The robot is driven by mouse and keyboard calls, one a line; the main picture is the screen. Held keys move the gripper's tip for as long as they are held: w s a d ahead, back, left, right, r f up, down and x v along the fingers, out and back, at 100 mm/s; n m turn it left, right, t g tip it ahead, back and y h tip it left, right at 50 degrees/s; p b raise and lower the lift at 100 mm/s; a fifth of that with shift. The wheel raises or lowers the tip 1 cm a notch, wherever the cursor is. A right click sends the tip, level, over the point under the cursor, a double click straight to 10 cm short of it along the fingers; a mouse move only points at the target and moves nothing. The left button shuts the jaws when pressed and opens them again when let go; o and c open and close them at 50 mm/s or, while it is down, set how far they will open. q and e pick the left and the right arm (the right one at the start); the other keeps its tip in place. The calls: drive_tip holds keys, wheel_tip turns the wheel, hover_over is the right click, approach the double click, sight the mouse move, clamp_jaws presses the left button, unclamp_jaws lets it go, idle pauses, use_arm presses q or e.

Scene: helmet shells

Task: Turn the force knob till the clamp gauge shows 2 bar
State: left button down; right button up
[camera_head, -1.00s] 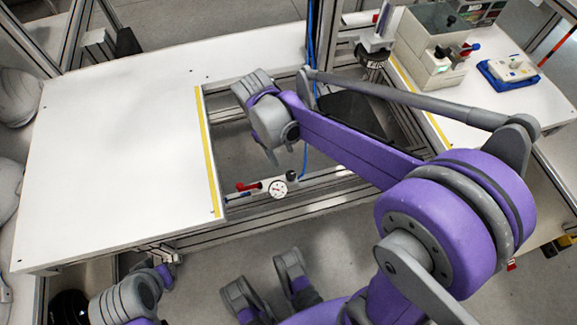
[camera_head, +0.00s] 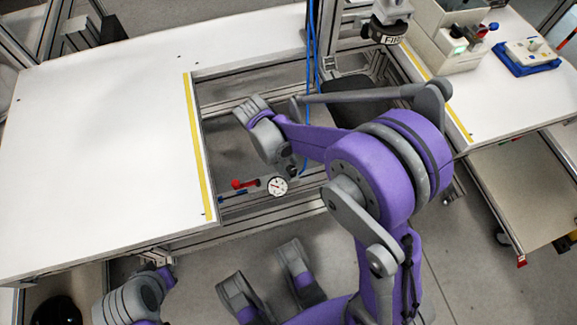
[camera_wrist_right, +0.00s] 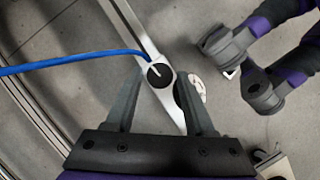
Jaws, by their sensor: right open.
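The force knob (camera_wrist_right: 160,75) is black and round with a white pointer line, set on a pale metal bar in the right wrist view. My right gripper (camera_wrist_right: 158,68) is open, with its two fingers on either side of the knob; I cannot tell whether they touch it. In the head view the wrist and gripper mostly hide the knob. The clamp gauge (camera_head: 278,186) is a white round dial just left of and below the gripper; its needle is too small to read. In the wrist view the right finger partly covers the gauge (camera_wrist_right: 199,88). My left arm shows at lower left; its finger state is unclear.
A blue hose (camera_wrist_right: 70,61) runs to the knob's bar. The white table (camera_head: 100,150) at left is clear.

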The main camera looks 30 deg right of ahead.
drive_tip(key=shift+d+f, duration=0.1)
drive_tip(key=shift+f, duration=0.2)
drive_tip(key=shift+s, duration=0.1)
clamp_jaws()
drive_tip(key=n+t+h, duration=0.1)
drive_tip(key=n, duration=0.3)
drive_tip(key=shift+n, duration=0.4)
unclamp_jaws()
drive_tip(key=p+v, duration=0.3)
drive_tip(key=v, duration=0.8)
drive_tip(key=shift+s, duration=0.2)
